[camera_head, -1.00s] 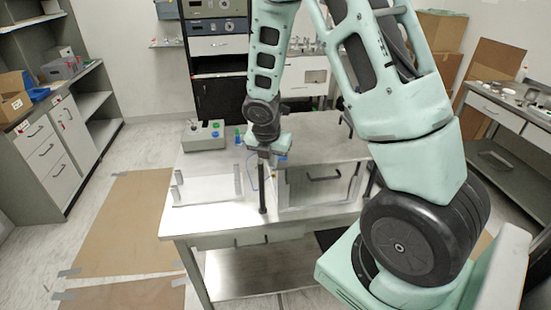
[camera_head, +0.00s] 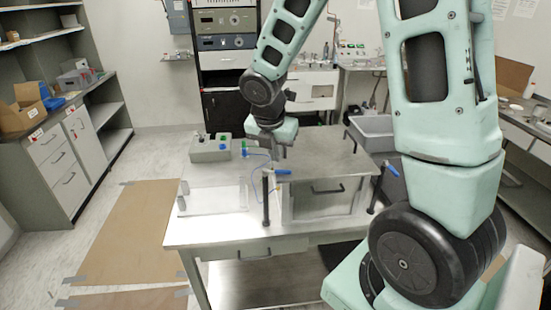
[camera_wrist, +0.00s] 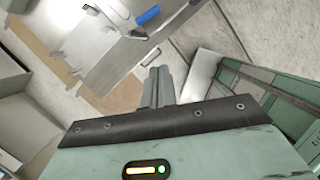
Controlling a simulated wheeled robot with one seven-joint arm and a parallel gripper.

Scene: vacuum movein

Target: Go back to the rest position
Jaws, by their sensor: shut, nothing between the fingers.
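My gripper (camera_head: 281,157) hangs above the steel worktable, over the top of a metal box with a front handle (camera_head: 322,199). In the wrist view its two fingers (camera_wrist: 157,80) are together with nothing between them. A blue valve handle (camera_head: 296,173) shows just below and right of the gripper in the head view. A blue handle (camera_wrist: 148,15) also shows past the fingers in the wrist view. My forearm and upper arm cover part of the right side of the head view.
The table (camera_head: 215,230) also bears a grey control box with buttons (camera_head: 211,148) and a clear-walled tray (camera_head: 212,200). A black post (camera_head: 265,200) stands at its front. A grey bin (camera_head: 372,128) stands behind right. Cardboard sheets (camera_head: 135,235) are taped to the floor on the left.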

